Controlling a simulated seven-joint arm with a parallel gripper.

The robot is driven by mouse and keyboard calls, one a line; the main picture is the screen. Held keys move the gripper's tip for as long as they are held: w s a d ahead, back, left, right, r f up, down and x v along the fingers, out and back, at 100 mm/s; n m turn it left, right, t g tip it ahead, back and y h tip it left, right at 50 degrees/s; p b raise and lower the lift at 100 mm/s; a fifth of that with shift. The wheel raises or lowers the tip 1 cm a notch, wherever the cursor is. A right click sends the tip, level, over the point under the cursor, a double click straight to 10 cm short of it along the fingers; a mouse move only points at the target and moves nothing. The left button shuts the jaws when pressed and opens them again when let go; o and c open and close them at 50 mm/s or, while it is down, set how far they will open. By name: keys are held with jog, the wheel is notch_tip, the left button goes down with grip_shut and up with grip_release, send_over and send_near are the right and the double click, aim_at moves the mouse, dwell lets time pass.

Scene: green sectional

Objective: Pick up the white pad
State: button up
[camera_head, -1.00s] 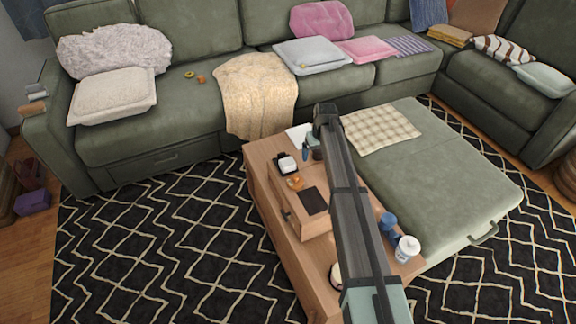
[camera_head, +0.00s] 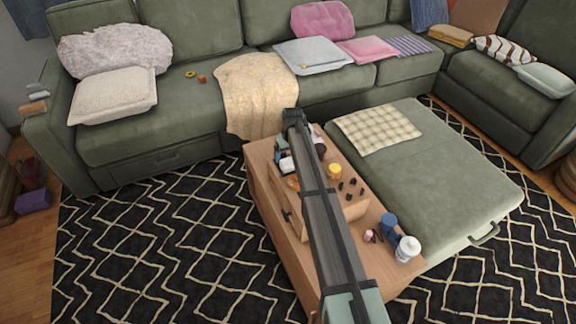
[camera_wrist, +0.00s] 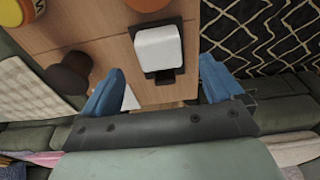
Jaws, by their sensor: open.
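The white pad (camera_wrist: 158,47) is a small rounded white block on a black holder (camera_wrist: 165,77) in the wrist view. In the head view the white pad (camera_head: 287,164) lies near the left edge of the wooden table, just nearer the camera than my gripper. My gripper (camera_wrist: 160,68) has its two blue fingers spread and empty, one to each side of the pad's line in the picture. The pad appears beyond the fingertips, apart from them. In the head view my arm covers part of the table.
A brown round object (camera_wrist: 70,72) stands left of the pad in the wrist view. The green sofa (camera_head: 190,110) is behind.

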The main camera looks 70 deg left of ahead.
aim_at(288, 161)
jog(key=shift+a+f, duration=0.25)
jog(key=shift+f, duration=1.25)
jog(key=shift+a+f, duration=0.2)
jog(key=shift+f, duration=1.3)
jog(key=shift+c, duration=0.3)
jog(key=c, duration=1)
jog(key=shift+o, duration=0.2)
notch_tip(288, 161, up, 10)
jog(key=shift+r, duration=0.1)
